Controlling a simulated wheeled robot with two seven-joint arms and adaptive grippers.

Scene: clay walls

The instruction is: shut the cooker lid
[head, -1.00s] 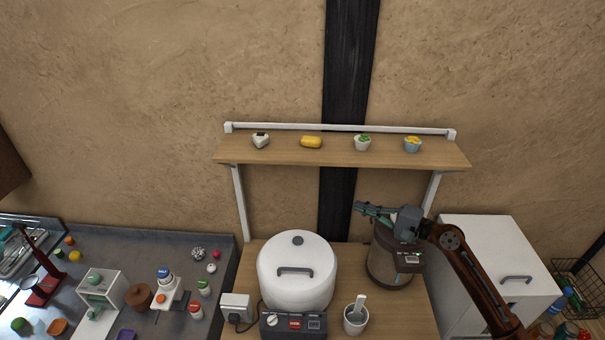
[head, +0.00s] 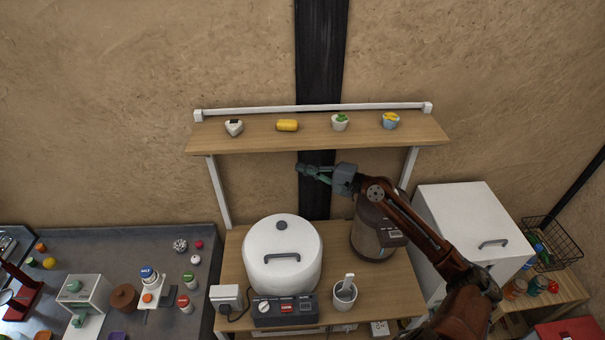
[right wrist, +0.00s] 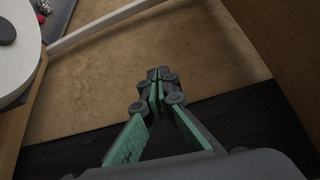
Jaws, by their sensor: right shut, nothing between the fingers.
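The white round cooker (head: 262,280) stands on the wooden table below the shelf, with a dark control panel (head: 285,309) in front. Its domed lid (head: 265,238) has a grey handle and a dark round knob. No gap shows under the lid from above, but I cannot tell whether it is fully down. Part of the lid shows at the upper left of the right wrist view (right wrist: 22,62). My right gripper (head: 301,169) is shut and empty, behind and above the cooker, just below the shelf; its fingertips meet in the wrist view (right wrist: 158,74). My left gripper is out of view.
The wooden shelf (head: 360,142) carries several small items above my right gripper. A brown appliance (head: 367,238) stands right of the cooker, under my right forearm. A cup (head: 344,300) stands in front. A white cabinet (head: 462,215) is at right; a cluttered grey counter (head: 150,240) at left.

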